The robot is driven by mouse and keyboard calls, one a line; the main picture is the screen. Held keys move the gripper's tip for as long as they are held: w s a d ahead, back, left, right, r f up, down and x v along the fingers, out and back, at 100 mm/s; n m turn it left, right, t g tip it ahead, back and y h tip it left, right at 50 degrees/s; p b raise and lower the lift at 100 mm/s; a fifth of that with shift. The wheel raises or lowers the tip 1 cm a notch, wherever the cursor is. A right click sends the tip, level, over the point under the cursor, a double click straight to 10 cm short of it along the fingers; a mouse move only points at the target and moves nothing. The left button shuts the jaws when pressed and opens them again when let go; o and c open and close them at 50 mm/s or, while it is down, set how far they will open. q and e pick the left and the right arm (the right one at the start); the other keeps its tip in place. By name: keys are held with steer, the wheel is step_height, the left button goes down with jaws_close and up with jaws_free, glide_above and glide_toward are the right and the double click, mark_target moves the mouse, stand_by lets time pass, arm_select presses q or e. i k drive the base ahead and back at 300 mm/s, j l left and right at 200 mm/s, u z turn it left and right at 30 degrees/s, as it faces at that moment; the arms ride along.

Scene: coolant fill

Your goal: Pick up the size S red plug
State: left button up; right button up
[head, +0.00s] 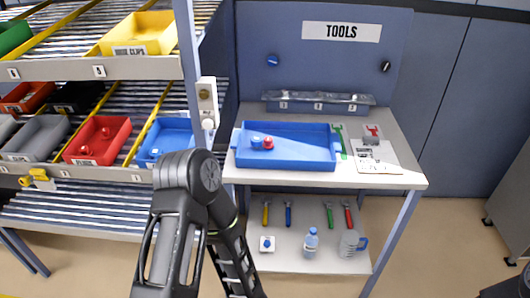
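A small red plug (268,143) sits in the left part of the blue tray (300,160) on the tool table, right beside a blue plug (256,142). Several red pieces (105,132) lie in the red bin (80,155) on the shelf rack at left; they look like plugs. Sizes cannot be read. My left arm stands in front of the rack and bends down past the table's left edge. Its gripper is below the frame. My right gripper is not in view either.
A clear compartment box (318,103) stands behind the tray. A green tool (340,142), a small red item (373,131) and a white card (376,165) lie right of it. The lower shelf holds several tools, a bottle (311,242) and a jug (349,244).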

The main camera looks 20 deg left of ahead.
mark_target(267, 144)
steer(key=i+l, duration=0.15)
steer(key=l, duration=0.2)
steer(key=i+l, duration=0.15)
steer(key=l, duration=0.15)
steer(key=i+l, duration=0.15)
steer(key=l, duration=0.2)
steer(key=i+l, duration=0.15)
steer(key=l, duration=0.15)
steer(key=i+l, duration=0.15)
steer(key=l, duration=0.2)
steer(key=u, duration=2.5)
